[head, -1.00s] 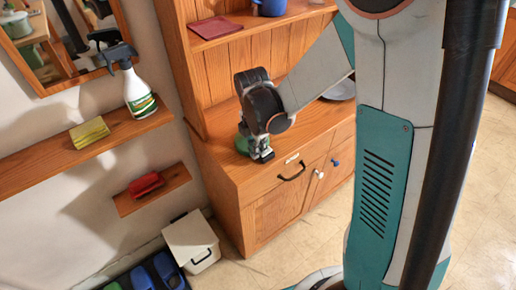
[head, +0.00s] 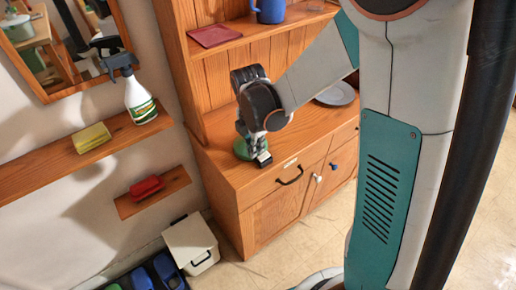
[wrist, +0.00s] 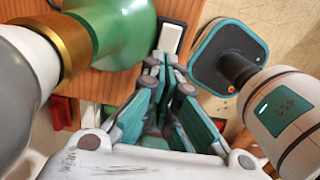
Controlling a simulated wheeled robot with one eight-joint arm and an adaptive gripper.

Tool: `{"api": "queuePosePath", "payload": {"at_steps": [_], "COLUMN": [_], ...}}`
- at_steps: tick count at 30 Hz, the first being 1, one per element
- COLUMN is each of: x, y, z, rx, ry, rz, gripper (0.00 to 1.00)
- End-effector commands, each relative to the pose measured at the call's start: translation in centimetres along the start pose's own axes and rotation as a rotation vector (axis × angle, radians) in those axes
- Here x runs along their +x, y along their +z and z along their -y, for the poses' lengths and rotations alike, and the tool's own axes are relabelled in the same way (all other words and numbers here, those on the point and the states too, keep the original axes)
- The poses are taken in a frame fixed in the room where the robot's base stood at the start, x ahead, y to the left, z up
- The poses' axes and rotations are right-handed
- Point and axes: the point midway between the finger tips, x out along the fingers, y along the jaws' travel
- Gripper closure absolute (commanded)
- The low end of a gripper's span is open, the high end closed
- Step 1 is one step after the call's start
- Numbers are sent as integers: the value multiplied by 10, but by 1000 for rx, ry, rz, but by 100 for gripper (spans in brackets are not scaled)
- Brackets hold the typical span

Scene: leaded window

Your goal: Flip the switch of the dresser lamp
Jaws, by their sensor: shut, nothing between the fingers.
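The dresser lamp shows in the wrist view as a rounded green body (wrist: 125,35) with a brass collar (wrist: 72,38) at upper left. In the head view only part of its green base (head: 242,149) shows on the dresser top, behind my gripper. A pale rocker switch in a dark housing (wrist: 172,38) lies just beyond my fingertips in the wrist view. My gripper (wrist: 164,62) is shut and empty, pointing at the switch beside the lamp. I cannot tell whether the tips touch it, nor which way the rocker is tilted.
The wooden dresser (head: 238,185) has a grey plate (head: 336,95) on its top and a blue mug (head: 270,10) on a shelf above. Wall shelves at left hold a spray bottle (head: 139,98), a yellow sponge (head: 92,138) and a red brush (head: 147,188).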

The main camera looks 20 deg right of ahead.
Motion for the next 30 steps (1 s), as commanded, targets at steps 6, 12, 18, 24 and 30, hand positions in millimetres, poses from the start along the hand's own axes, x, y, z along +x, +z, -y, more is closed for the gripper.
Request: {"api": "queuePosePath", "payload": {"at_steps": [6, 12, 18, 24, 30], "x": [-48, -89, -115, -124, -124], "y": [-11, -15, -18, -18, -18], "z": [-6, -6, -6, -6, -6], "rx": [2, 3, 2, 3, 3], "ry": [0, 0, 0, 0, 0], "rz": [0, 0, 0, 0, 0], "gripper": [100, 100, 100, 100, 100]}}
